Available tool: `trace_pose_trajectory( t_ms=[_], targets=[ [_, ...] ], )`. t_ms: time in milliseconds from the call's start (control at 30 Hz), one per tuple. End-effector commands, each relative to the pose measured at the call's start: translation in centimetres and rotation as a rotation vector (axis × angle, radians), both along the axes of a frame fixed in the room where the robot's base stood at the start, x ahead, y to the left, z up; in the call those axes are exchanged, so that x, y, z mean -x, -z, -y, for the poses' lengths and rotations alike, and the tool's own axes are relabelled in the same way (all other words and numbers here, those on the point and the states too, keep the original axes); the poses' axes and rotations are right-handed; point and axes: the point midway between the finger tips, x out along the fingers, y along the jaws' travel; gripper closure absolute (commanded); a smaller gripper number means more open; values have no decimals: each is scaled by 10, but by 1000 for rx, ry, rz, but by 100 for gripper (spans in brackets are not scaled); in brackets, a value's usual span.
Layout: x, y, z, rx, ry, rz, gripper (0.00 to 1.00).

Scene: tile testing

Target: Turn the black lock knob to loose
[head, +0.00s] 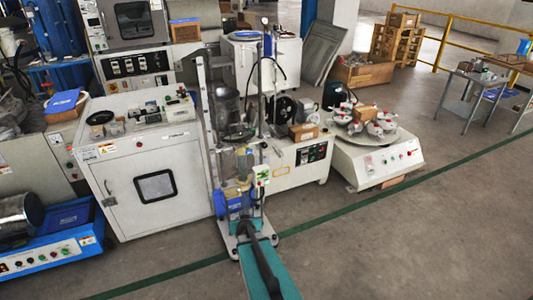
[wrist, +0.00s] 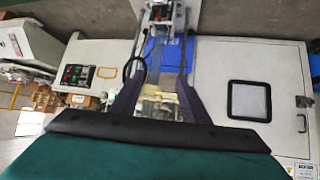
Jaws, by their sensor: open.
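My gripper (wrist: 160,80) shows in the wrist view with its two dark fingers apart and no object clearly held between them. The tall test stand (head: 205,150) stands straight ahead in the head view, with a clear cylinder and blue parts low down. Its blue part (head: 234,204) also shows beyond the fingers in the wrist view (wrist: 174,58). I cannot pick out the black lock knob for certain in either view; it is too small or hidden, so its setting cannot be told. My teal arm reaches toward the stand's foot from the bottom of the head view.
A white cabinet (head: 128,165) with a small window stands left of the stand. White machines with a control panel (head: 312,153) and a round plate (head: 378,138) stand to the right. A blue-based machine (head: 55,255) is far left. The floor (head: 420,230) at right is clear.

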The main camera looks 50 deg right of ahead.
Motion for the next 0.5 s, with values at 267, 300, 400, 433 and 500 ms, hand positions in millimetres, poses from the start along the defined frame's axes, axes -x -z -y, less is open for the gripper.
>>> trace_pose_trajectory(
  t_ms=[267, 300, 400, 433, 500],
  targets=[
    [-20, -81, 103, 103, -2, 321, 58],
    [-20, -93, 115, 115, -10, 362, 58],
    [-17, -123, 143, 144, -36, 460, 58],
    [-14, -132, 151, 153, -46, 485, 58],
    [-10, -151, 166, 167, -72, 544, 58]
  ],
)
